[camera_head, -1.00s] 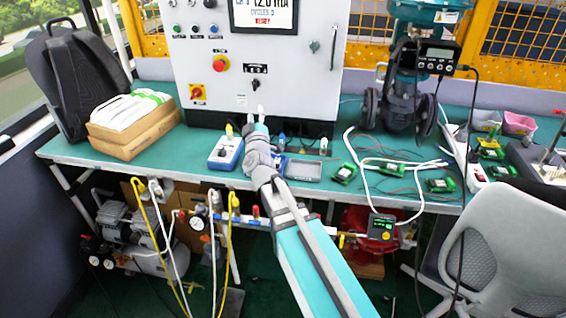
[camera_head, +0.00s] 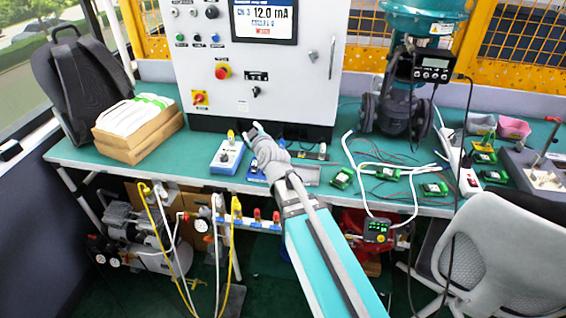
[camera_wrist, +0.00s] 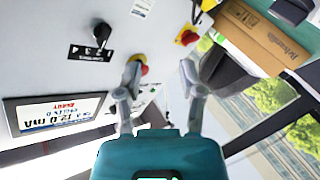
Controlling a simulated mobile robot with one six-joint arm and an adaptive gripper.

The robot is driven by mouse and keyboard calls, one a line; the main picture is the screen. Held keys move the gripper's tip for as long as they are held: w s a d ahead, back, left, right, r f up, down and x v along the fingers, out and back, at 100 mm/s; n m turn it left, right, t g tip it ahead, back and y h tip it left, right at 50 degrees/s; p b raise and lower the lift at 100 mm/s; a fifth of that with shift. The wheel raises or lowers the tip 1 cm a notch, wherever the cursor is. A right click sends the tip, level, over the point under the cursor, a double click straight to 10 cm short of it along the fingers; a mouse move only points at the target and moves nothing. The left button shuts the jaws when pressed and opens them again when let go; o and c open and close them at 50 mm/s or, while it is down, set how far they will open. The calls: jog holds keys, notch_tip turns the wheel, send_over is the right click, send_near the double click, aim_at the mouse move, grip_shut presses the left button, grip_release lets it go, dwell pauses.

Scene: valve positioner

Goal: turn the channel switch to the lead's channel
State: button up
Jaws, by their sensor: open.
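The channel switch is a black knob (camera_head: 256,91) on the pale control cabinet (camera_head: 205,65), under a black numbered plate (camera_head: 256,76). In the wrist view the knob (camera_wrist: 102,32) sits at upper left beside its plate (camera_wrist: 91,53); its exact setting is too small to tell. The display (camera_head: 264,20) above reads CH 3, 12.0 mA. My gripper (camera_head: 250,127) is low in front of the cabinet, below the knob and apart from it. In the wrist view my gripper (camera_wrist: 161,75) is open with nothing between the fingers. I cannot tell which channel the lead uses.
A red push button (camera_head: 222,72) and a red-yellow rotary switch (camera_head: 200,98) are left of the knob. A blue-white instrument (camera_head: 227,157) stands on the green bench (camera_head: 190,165). Cardboard boxes (camera_head: 140,135) are at left, a teal valve (camera_head: 405,75) at right.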

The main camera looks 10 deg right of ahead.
jog(key=s+d+f+m+g+p, duration=0.1)
jog(key=s+d+m+g+p, duration=0.2)
jog(key=s+g+p, duration=0.2)
jog(key=s+d+f+m+g+h+p, duration=0.1)
jog(key=s+d+g+p, duration=0.3)
jog(key=s, duration=0.5)
jog(key=shift+s+d+f+m+g+h+p, duration=0.15)
jog(key=shift+s+f+m+g+h+p, duration=0.15)
jog(key=shift+f+m+g+p, duration=0.7)
jog(key=shift+r+b, duration=0.2)
jog(key=shift+b, duration=0.15)
jog(key=s+d+f+m+g+h, duration=0.1)
jog(key=s+d+m+g+h, duration=0.1)
jog(key=s+d+g, duration=0.3)
jog(key=s+m, duration=0.1)
jog(key=s, duration=0.3)
jog(key=shift+d+f+m, duration=0.2)
jog(key=shift+f+m, duration=0.05)
jog(key=shift+m, duration=0.15)
